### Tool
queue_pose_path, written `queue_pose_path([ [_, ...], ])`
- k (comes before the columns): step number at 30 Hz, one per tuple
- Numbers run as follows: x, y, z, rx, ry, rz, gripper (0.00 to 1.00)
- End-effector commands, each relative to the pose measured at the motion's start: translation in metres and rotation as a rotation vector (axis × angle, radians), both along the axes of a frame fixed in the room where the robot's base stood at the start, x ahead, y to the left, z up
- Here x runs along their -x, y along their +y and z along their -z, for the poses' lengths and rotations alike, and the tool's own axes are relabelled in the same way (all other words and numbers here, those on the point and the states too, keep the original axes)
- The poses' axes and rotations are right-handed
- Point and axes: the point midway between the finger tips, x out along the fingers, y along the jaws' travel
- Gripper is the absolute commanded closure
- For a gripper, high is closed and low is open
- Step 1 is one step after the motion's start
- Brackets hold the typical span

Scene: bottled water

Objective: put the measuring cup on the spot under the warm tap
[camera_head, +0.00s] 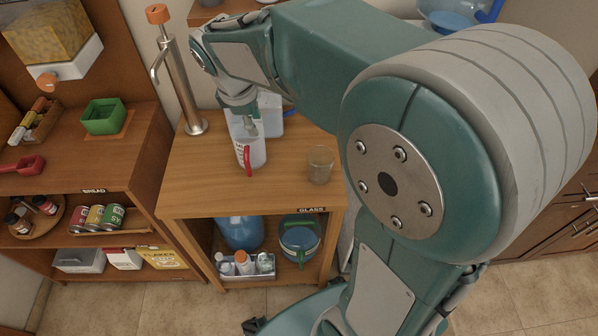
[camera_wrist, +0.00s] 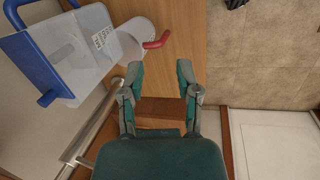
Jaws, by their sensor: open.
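The measuring cup (camera_head: 247,153) is a clear cup with red marks and a red handle, upright on the wooden cabinet top (camera_head: 195,185). In the wrist view the cup (camera_wrist: 136,40) lies left of my fingers, its red handle (camera_wrist: 157,40) towards them. My gripper (camera_wrist: 162,76) is open, with nothing between its fingers. In the head view my gripper (camera_head: 249,124) is over or just behind the cup; contact cannot be told there. A metal tap (camera_head: 181,85) with an orange top stands at the cabinet's back left. I cannot make out a marked spot under its spout.
A clear container with a blue handle (camera_wrist: 65,55) stands next to the cup. A drinking glass (camera_head: 320,164) stands to the right. A green box (camera_head: 104,117) sits on the left shelf unit. The front left of the cabinet top is clear.

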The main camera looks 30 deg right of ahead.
Motion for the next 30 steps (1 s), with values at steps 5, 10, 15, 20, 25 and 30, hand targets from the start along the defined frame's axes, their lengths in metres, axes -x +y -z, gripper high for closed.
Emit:
queue_pose_path([
  [5,0.037,-0.007,-0.019,-0.080,-0.092,0.172,0.57],
  [10,0.070,-0.010,-0.030,-0.163,-0.170,0.336,0.57],
  [15,0.103,-0.013,-0.036,-0.249,-0.243,0.497,0.57],
  [20,0.133,-0.014,-0.037,-0.336,-0.306,0.648,0.57],
  [25,0.162,-0.014,-0.033,-0.431,-0.366,0.803,0.57],
  [30,0.179,-0.013,-0.029,-0.498,-0.402,0.905,0.57],
])
